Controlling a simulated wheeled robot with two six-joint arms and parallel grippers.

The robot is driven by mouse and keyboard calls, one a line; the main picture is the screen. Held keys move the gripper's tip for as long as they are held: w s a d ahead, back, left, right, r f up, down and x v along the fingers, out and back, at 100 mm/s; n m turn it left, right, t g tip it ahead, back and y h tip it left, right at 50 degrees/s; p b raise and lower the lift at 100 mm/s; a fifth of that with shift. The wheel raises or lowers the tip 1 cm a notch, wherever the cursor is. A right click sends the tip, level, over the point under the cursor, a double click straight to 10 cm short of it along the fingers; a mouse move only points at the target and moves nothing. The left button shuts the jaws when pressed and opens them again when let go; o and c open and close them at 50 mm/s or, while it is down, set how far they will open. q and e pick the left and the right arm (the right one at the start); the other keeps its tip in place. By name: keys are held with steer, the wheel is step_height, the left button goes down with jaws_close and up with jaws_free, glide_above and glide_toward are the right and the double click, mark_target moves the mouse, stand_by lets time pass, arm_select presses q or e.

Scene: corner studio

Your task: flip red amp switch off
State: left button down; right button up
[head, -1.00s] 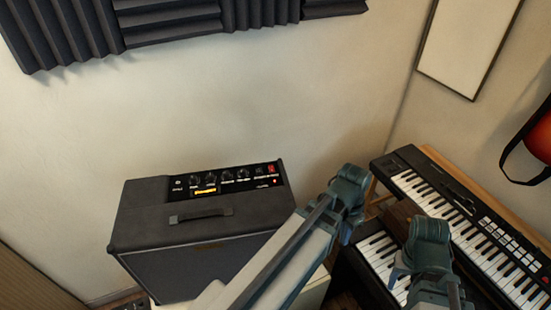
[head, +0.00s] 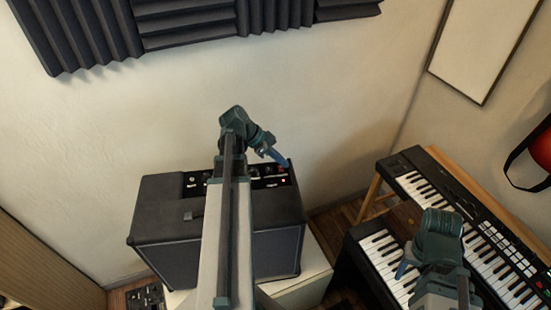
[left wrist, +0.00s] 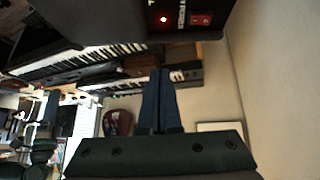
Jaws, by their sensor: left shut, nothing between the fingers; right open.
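The black amp (head: 160,220) stands with its control panel (head: 196,180) along its top rear edge. My left arm crosses in front of the amp and hides the panel's middle. My left gripper (head: 284,162) is shut and empty, its tips by the panel's right end. I cannot tell the switch's position. My right gripper (head: 402,268) is open and empty, near the keyboards.
The amp is on a pale cabinet (head: 312,283). Two keyboards (head: 385,265) (head: 430,190) stand to the right. The wall is close behind the amp, with dark foam panels (head: 185,28) above. A pedal unit (head: 146,297) lies on the floor at left.

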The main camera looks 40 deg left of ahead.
arm_select(q)
steer(key=s+a+r+t+p, duration=0.1)
steer(key=s+a+r+t, duration=0.1)
steer(key=a, duration=0.7)
steer(key=shift+s+r+m+t, duration=0.3)
steer(key=shift+s+r+m, duration=0.15)
steer(key=shift+r, duration=0.4)
steer(key=shift+f, duration=0.1)
steer(key=b, duration=0.7)
glide_above(275, 169)
steer(key=f, duration=0.7)
steer(key=shift+s+d+f, duration=0.15)
steer(key=shift+s+d, duration=0.15)
steer(key=shift+s, duration=0.05)
steer(key=shift+w+f+b, duration=0.2)
steer(key=shift+f+b, duration=0.75)
steer(key=shift+b, duration=0.15)
steer(key=shift+w+a+f+b, duration=0.1)
steer(key=shift+a+f+b, duration=0.05)
steer(key=shift+f+b, duration=0.7)
